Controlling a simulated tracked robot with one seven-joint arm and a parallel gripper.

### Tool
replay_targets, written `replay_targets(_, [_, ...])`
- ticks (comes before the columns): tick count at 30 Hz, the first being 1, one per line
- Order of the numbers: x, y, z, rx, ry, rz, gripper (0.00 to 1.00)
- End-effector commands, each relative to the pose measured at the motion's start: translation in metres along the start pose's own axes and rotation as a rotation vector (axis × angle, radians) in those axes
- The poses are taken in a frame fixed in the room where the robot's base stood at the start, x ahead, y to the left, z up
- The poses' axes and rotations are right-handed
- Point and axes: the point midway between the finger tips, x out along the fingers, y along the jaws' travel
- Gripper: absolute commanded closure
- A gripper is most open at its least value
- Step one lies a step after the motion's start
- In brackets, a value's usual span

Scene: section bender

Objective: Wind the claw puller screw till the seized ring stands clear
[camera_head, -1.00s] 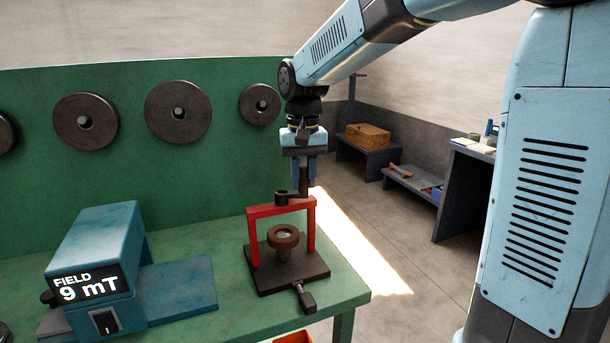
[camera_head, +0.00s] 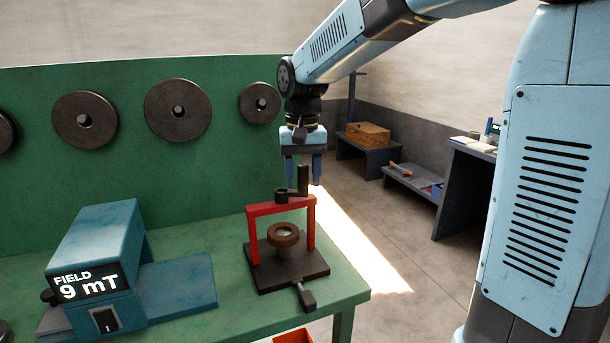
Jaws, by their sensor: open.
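The claw puller (camera_head: 252,228) is a red frame standing on a dark base plate (camera_head: 262,283) on the green bench. A dark crank with an upright handle (camera_head: 303,180) sits on top of its screw. The brown ring (camera_head: 283,238) sits under the frame's crossbar, around a pale centre. Whether the ring is clear of what is beneath it cannot be told. My gripper (camera_head: 304,182) points down above the puller, its two blue fingers spread apart and empty. The crank handle shows in front of or between the fingers; the exact depth is unclear.
A blue box (camera_head: 100,250) reading "FIELD 9 mT" stands on the bench at left. A dark lever (camera_head: 305,296) sticks out from the plate's front. Several dark discs hang on the green back panel (camera_head: 220,150). Low benches (camera_head: 370,160) with a wooden crate stand behind, beyond open floor.

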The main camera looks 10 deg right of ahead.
Motion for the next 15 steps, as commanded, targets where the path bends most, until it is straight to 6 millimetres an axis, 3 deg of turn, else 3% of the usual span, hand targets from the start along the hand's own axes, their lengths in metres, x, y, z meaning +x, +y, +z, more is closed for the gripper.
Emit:
replay_targets(8, [-0.006, 0.000, 0.000, 0.000, 0.001, 0.000, 0.49])
replay_targets(15, [-0.043, 0.000, -0.001, 0.000, 0.004, -0.001, 0.49])
